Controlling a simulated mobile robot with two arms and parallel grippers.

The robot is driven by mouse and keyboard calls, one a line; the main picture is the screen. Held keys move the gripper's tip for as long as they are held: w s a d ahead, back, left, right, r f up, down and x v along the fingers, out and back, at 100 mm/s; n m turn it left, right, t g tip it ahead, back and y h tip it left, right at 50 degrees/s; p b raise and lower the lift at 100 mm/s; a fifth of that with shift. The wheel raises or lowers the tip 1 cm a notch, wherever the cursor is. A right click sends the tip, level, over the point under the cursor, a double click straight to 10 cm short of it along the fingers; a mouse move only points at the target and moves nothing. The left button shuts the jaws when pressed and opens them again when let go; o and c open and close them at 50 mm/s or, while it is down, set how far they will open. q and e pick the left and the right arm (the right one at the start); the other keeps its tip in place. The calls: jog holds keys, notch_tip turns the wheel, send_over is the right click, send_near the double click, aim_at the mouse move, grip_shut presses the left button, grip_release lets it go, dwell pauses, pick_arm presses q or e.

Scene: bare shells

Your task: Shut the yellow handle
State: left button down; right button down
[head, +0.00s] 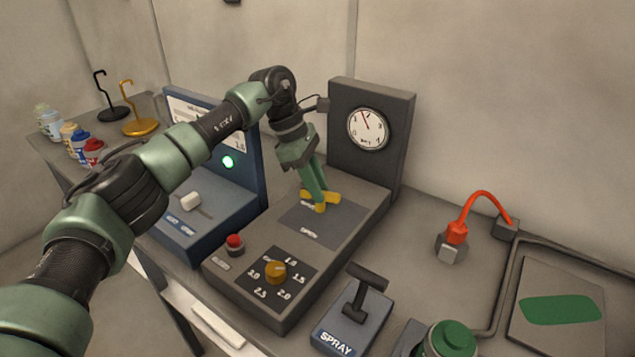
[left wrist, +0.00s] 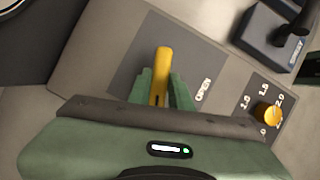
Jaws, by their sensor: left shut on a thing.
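The yellow handle (head: 330,198) is on the dark panel of a grey box with a clock face. In the left wrist view the yellow handle (left wrist: 162,70) stands between the two green fingers. My left gripper (head: 319,203) comes down from above and is shut on the yellow handle. My right gripper does not show.
The grey box (head: 240,286) also has a red button (head: 235,243) and an orange knob (head: 276,271). A blue device (head: 222,205) stands left. A SPRAY lever (head: 359,297) is in front. An orange hose (head: 480,199) and a green-marked plate (head: 545,335) are right.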

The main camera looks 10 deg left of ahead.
pick_arm(q)
jog(key=shift+w+r+m+g+p, duration=0.15)
jog(key=shift+m+g+p, duration=0.45)
jog(key=shift+m, duration=1.3)
jog(key=shift+y, duration=0.3)
jog(key=c, duration=1.3)
grip_release()
jog(key=shift+w+a+r, duration=0.1)
jog(key=shift+a+r, duration=0.1)
jog(key=shift+r, duration=0.1)
jog(key=v, duration=0.7)
jog(key=shift+w, duration=0.1)
